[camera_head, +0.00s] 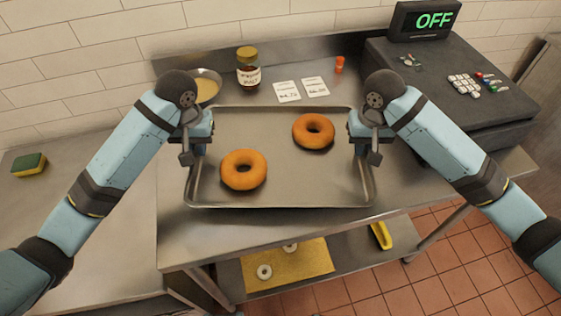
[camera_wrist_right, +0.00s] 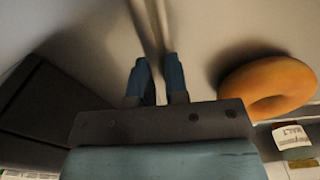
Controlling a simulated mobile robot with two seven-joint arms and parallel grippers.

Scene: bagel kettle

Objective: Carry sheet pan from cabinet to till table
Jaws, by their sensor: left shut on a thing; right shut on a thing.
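The grey metal sheet pan (camera_head: 280,190) is level over the steel till table (camera_head: 200,228), with two orange-brown bagels on it. One bagel (camera_head: 243,170) lies left of centre, the other bagel (camera_head: 313,131) lies at the back right. My left gripper (camera_head: 198,146) is shut on the pan's left rim. My right gripper (camera_head: 362,146) is shut on its right rim; in the right wrist view the blue fingertips (camera_wrist_right: 157,78) close on the rim, with a bagel (camera_wrist_right: 268,88) beside them. I cannot tell whether the pan touches the table.
The dark till (camera_head: 440,90) stands at the right. A sponge (camera_head: 29,165) lies on the left counter. A lower shelf (camera_head: 350,258) holds a yellow mat.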

